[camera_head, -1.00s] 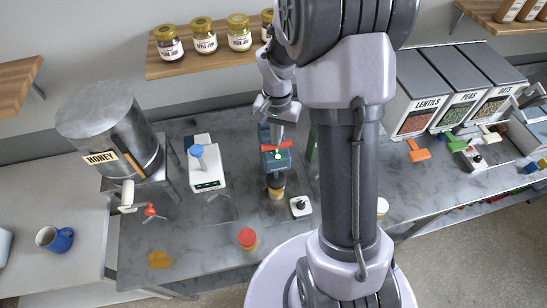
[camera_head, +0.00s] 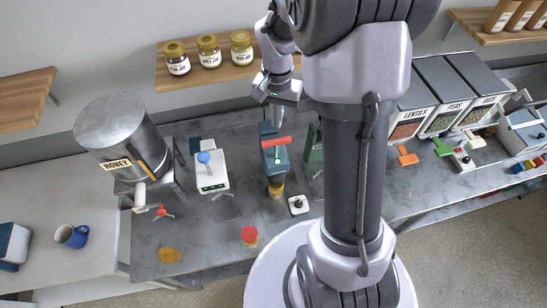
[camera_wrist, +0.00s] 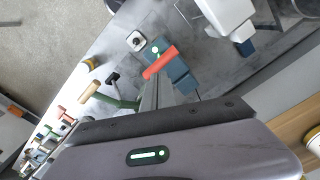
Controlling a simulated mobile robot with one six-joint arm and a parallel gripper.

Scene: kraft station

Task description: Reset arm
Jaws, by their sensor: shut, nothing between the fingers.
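My gripper (camera_head: 274,115) is shut and empty. In the head view it hangs above and behind the dark teal press (camera_head: 275,160) with the red handle (camera_head: 276,141). In the wrist view my shut fingers (camera_wrist: 156,92) point toward the press (camera_wrist: 180,76) and its red handle (camera_wrist: 160,62), with no clear contact. My thick upper arm hides part of the bench on the right.
A wall shelf (camera_head: 205,72) with jars is behind my gripper. Lentil, pea and oat dispensers (camera_head: 445,95) stand right. The front left bench is mostly clear.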

